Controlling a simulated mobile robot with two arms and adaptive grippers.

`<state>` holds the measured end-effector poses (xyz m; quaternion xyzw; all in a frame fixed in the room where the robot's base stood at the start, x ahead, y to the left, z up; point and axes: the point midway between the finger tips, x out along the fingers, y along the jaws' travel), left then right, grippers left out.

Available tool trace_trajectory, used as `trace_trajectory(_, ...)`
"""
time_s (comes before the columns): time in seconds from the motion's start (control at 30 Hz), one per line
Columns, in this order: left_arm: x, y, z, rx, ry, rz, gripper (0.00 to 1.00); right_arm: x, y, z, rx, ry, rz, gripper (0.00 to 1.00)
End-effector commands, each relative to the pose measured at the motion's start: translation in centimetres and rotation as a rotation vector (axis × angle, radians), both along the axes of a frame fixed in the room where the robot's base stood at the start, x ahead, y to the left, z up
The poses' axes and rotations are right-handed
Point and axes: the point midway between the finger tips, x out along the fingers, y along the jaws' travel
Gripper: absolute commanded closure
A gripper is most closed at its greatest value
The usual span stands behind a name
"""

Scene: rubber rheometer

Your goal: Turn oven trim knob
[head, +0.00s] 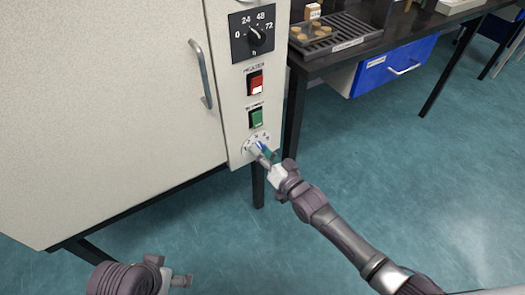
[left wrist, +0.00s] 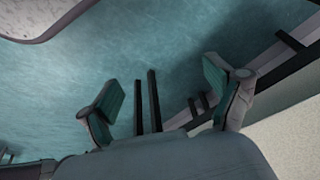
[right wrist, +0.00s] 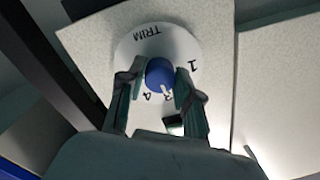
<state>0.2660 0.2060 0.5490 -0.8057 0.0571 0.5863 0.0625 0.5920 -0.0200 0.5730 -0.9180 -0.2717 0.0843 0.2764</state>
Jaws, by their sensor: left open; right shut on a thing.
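The oven trim knob (right wrist: 159,74) is blue with a pale pointer mark, on a white round dial (right wrist: 185,48) marked TRIM and with numbers. In the right wrist view my right gripper (right wrist: 158,88) has a finger on each side of the knob and is shut on it. In the head view the right gripper (head: 265,153) reaches the dial (head: 249,141) low on the oven's control strip and hides most of the knob. My left gripper (head: 183,281) is low in the head view, away from the oven front. Its fingers (left wrist: 165,95) are apart and empty in the left wrist view.
The oven door (head: 110,110) has a vertical handle (head: 202,73). Above the dial are a green switch (head: 257,117), a red switch (head: 255,84) and a black timer knob (head: 257,37). A dark bench (head: 345,60) with a blue drawer (head: 392,68) stands at the right. The floor between is clear.

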Motion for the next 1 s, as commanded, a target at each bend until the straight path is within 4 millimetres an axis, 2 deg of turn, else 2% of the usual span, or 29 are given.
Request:
trace_trajectory(0.2,0.0,0.0,1.2,0.0,-0.003,0.0,0.09,0.0,0.0,0.2,-0.135,-0.077,0.0,1.0)
trace_trajectory(0.3,0.6,-0.1,-1.0,0.0,0.014,0.0,0.09,0.0,0.0,0.2,-0.208,-0.119,0.0,1.0)
trace_trajectory(0.6,1.4,-0.3,-4.4,0.001,0.029,-0.003,0.09,0.0,-0.1,0.1,-0.396,-0.227,-0.001,1.0)
trace_trajectory(1.0,1.6,-0.4,-6.4,0.001,0.039,-0.005,0.09,0.0,-0.1,0.0,-0.521,-0.299,0.0,1.0)
